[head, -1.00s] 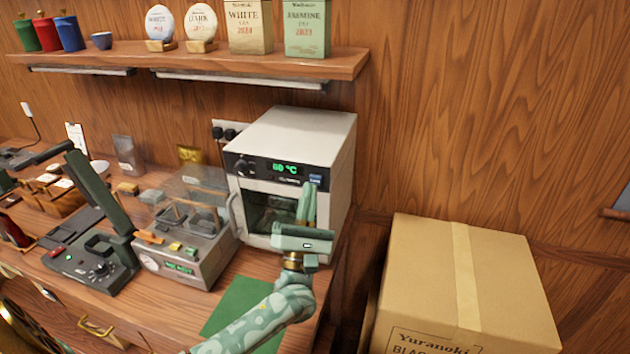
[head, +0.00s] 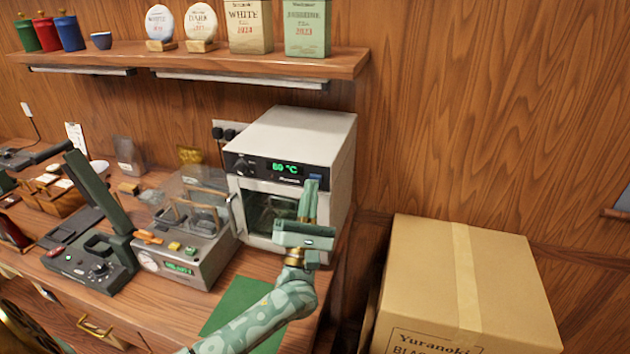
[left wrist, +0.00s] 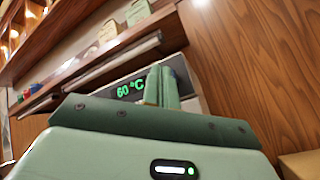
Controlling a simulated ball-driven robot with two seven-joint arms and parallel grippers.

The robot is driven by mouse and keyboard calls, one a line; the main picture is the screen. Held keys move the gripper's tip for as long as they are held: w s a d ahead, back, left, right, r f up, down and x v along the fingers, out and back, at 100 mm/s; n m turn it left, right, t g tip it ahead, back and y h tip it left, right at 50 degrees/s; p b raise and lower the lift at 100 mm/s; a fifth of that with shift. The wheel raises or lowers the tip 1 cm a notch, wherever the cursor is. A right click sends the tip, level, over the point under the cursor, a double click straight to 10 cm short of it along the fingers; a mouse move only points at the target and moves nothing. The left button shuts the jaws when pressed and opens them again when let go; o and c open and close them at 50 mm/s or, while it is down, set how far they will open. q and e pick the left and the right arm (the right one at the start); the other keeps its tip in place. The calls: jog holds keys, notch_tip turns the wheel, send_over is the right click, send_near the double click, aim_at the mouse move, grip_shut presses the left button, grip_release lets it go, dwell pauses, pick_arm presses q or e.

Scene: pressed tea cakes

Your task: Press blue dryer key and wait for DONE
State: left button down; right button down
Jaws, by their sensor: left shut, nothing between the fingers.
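The dryer (head: 305,135) is a white box on the counter with a dark front panel and a glass door. Its green display (head: 285,168) reads 60 °C in the head view, and it also shows in the left wrist view (left wrist: 130,89). The blue key (head: 316,177) is at the panel's right end, just above my fingertips and partly covered by them. My left gripper (head: 311,184) is shut and empty, pointing up in front of the panel. I cannot tell whether it touches the key. No DONE shows. My right gripper is not in view.
A scale-like device (head: 185,260) with a clear cover stands left of the dryer, beside a dark press (head: 95,255). A green mat (head: 237,305) lies in front. A large cardboard box (head: 460,270) stands at right. A shelf (head: 200,62) overhangs the counter.

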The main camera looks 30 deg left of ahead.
pick_arm(q)
jog(key=shift+w+a, duration=0.1)
jog(key=shift+w, duration=0.35)
dwell(0.3)
jog(key=shift+s, duration=0.1)
jog(key=shift+s+d, duration=0.2)
jog(key=shift+s, duration=0.55)
jog(key=s+p, duration=0.1)
jog(key=s, duration=0.1)
jog(key=s+d+p, duration=0.1)
jog(key=s, duration=0.2)
jog(key=shift+d, duration=0.1)
dwell(1.0)
